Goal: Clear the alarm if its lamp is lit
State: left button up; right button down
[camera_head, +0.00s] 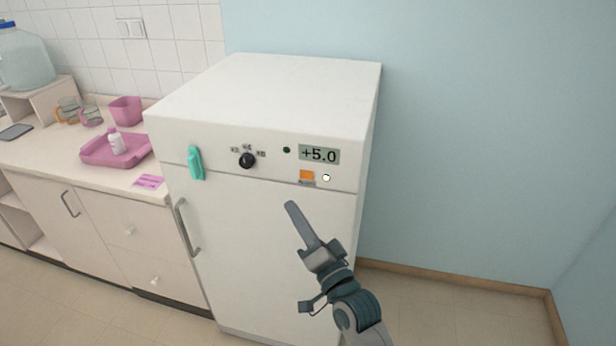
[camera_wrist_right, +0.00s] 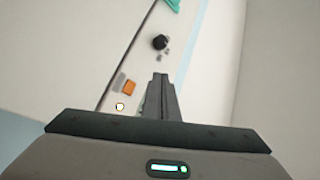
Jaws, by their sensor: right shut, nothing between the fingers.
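The white fridge (camera_head: 255,92) has a control panel along its top front. The panel has a display (camera_head: 319,154) reading +5.0, a small dark green round spot (camera_head: 287,150), a black knob (camera_head: 247,160), an orange rectangular button (camera_head: 307,175) and a small bright, whitish-yellow round lamp (camera_head: 326,178) that looks lit. My right gripper (camera_head: 291,205) is shut and empty, in front of the door below the panel, apart from the button. In the right wrist view, the shut fingers (camera_wrist_right: 160,78) point past the orange button (camera_wrist_right: 129,87) and lamp (camera_wrist_right: 119,106). The left gripper is out of view.
A teal object (camera_head: 195,163) hangs on the fridge front, above the door handle (camera_head: 186,228). Floor to the right of the fridge is clear.

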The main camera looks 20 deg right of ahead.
aim_at(306, 175)
jog(key=shift+w, duration=0.1)
dwell(0.3)
jog(key=shift+w+d+b, duration=0.45)
jog(key=shift+w+d, duration=0.4)
jog(key=shift+w, duration=0.35)
jog(key=shift+w+d+b, duration=0.4)
jog(key=shift+w+d, duration=0.4)
jog(key=shift+w, duration=0.4)
jog(key=shift+w+d+b, duration=0.45)
jog(key=shift+w+d, duration=0.4)
jog(key=shift+w, duration=0.35)
jog(key=shift+w+d, duration=0.1)
jog(key=shift+w, duration=0.05)
jog(key=shift+w+d, duration=0.15)
jog(key=shift+w, duration=0.05)
jog(key=shift+w+d, duration=0.15)
jog(key=shift+w, duration=0.1)
dwell(0.4)
jog(key=shift+s+p, duration=0.2)
jog(key=shift+p, duration=0.15)
jog(key=shift+s+a, duration=0.4)
jog(key=shift+s, duration=0.05)
